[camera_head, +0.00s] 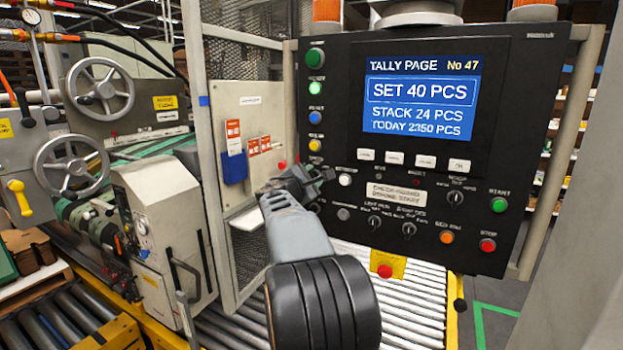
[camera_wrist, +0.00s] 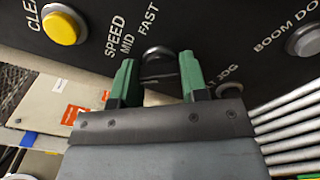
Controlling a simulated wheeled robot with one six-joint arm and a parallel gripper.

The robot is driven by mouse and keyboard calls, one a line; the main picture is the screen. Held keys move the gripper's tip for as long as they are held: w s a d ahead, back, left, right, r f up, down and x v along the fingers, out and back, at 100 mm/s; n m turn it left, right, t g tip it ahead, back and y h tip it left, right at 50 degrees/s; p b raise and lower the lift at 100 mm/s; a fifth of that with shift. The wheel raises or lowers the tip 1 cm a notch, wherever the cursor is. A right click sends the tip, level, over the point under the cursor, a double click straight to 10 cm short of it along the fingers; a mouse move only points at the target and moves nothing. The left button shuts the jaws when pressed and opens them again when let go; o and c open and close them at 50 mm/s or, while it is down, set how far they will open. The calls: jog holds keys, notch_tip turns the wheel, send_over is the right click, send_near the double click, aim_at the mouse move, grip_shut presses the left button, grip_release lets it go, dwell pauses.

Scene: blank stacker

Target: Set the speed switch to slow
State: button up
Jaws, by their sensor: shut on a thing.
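The speed switch (camera_wrist: 158,66) is a dark knob on the black control panel (camera_wrist: 225,30). In the wrist view the words SPEED, MID and FAST are printed beside it; no SLOW label shows. My gripper (camera_wrist: 158,60) has its two green fingers on either side of the knob and is shut on it. I cannot tell which mark the knob points to. In the head view my gripper (camera_head: 318,176) is at the left edge of the panel (camera_head: 340,100) and hides the switch.
A yellow button (camera_wrist: 61,28) and a pale button (camera_wrist: 308,40) flank the switch in the wrist view. The JOG control (camera_wrist: 229,90) is close to the right finger. A mesh guard post (camera_head: 205,130) stands left of the panel, and rollers (camera_head: 415,310) run below it.

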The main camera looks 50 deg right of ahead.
jog(key=shift+n, duration=0.5)
dwell(0.3)
jog(key=o, duration=0.9)
jog(key=b+v, duration=0.2)
jog(key=v, duration=1.2)
jog(key=shift+d, duration=0.1)
